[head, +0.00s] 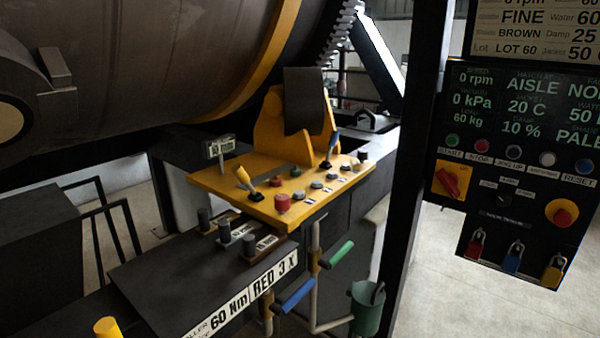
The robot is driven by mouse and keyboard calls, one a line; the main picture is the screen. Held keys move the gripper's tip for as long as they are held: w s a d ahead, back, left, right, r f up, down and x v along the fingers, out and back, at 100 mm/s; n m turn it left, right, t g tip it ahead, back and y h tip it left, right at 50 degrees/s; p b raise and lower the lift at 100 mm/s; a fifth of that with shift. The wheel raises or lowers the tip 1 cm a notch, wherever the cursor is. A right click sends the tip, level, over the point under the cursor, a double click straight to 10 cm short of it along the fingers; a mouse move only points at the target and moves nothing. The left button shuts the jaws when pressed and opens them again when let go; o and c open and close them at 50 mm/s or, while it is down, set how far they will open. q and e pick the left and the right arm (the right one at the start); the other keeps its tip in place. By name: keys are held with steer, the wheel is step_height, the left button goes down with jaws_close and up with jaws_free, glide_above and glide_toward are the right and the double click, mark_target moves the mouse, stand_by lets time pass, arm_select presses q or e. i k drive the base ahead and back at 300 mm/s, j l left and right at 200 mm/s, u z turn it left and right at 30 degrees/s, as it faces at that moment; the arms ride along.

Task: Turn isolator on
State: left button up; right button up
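The panel (490,215) hangs at the right of the head view, beyond a dark upright post. A red rotary handle on a yellow square plate (439,167) is at its left side and looks like the isolator. The handle (449,183) appears slanted; I cannot read its on or off marks. A small black selector (504,199) is to its right, and a red mushroom button on a yellow round base (563,215) is further right. Neither of my grippers is in view, and nothing touches the handle.
Red (474,246), blue (512,260) and yellow (552,273) padlocks hang below. Several coloured buttons line the panel above the handle. A dark post (418,150) stands just left of the panel. A yellow control desk (262,205) with levers, and a green bucket (367,310), are further left.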

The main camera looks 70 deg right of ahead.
mark_target(450, 181)
steer(key=z, duration=3.05)
steer(key=i+l+z, duration=0.1)
steer(key=z, duration=0.2)
